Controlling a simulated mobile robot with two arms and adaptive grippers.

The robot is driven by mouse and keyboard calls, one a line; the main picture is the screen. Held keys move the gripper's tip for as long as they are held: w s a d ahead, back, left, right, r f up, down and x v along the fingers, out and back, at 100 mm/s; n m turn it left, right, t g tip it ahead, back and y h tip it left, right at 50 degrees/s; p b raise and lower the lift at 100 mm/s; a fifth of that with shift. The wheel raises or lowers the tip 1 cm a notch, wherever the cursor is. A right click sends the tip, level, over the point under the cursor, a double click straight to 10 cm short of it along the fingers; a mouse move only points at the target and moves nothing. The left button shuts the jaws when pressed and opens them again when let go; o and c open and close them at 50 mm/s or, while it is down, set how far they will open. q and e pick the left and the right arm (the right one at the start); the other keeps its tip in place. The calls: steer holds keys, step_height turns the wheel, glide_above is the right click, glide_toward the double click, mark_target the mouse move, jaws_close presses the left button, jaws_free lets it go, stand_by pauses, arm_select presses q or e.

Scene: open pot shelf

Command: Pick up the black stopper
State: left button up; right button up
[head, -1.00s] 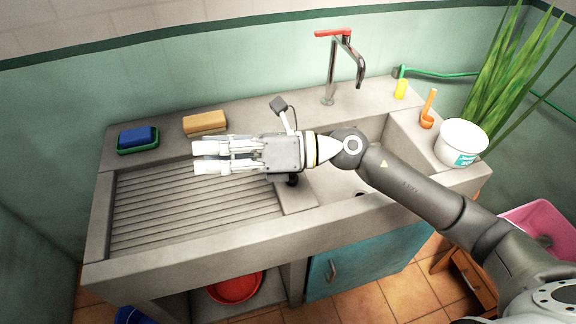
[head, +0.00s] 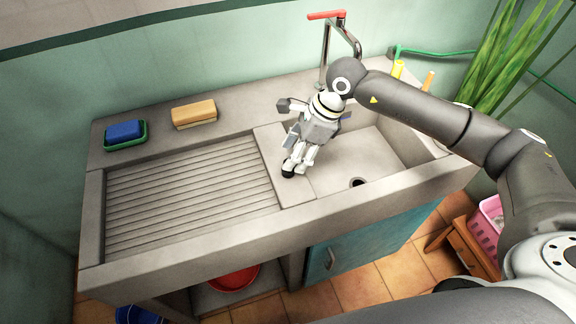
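The black stopper (head: 288,174) is small, dark and round. It sits on the flat ledge between the ribbed drainboard and the sink basin, near the front of the ledge. My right gripper (head: 294,170) points down over this ledge with its fingertips right at the stopper, partly covering it. I cannot tell whether the fingers touch it or how far apart they are. My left gripper is not in view.
A ribbed drainboard (head: 180,205) lies left of the ledge; the basin with a dark drain hole (head: 357,182) lies right. A sponge block (head: 194,113) and a blue sponge (head: 125,131) in a green dish stand behind. The red-handled tap (head: 326,15) rises at the back.

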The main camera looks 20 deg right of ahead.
steer(key=p+x, duration=0.2)
steer(key=x, duration=0.2)
steer(key=shift+w+f, duration=0.15)
steer(key=shift+w+a+f, duration=0.1)
steer(key=shift+a+f, duration=0.05)
steer(key=shift+f, duration=0.4)
steer(key=c, duration=0.9)
